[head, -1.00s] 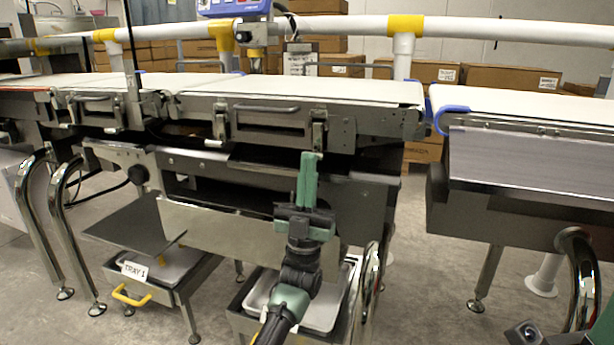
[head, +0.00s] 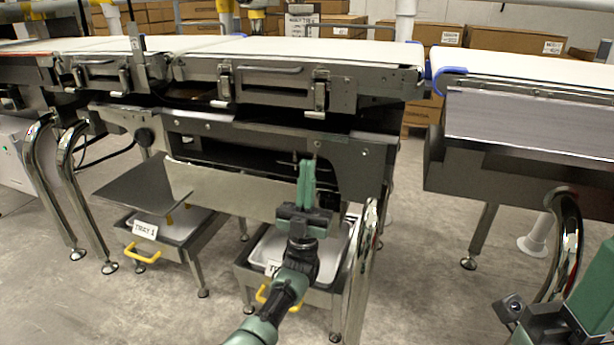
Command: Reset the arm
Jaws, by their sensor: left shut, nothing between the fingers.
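My left gripper (head: 307,184) is dark with green fingers, and its arm comes in from the bottom. The fingers point up, are shut and hold nothing. In the picture it is in front of the checkweigher's lower grey frame, above the right tray. I cannot tell whether it touches the metal behind it. My right arm shows at the bottom right corner in green and dark grey. Its fingers cannot be made out.
White conveyor belts (head: 300,50) run across the top, with a gap before the right conveyor (head: 540,70). Below stand the TRAY 1 bin (head: 192,226) and another tray (head: 335,262), partly hidden by my left arm. Curved chrome legs (head: 70,180) stand at left. Concrete floor is bare at lower left.

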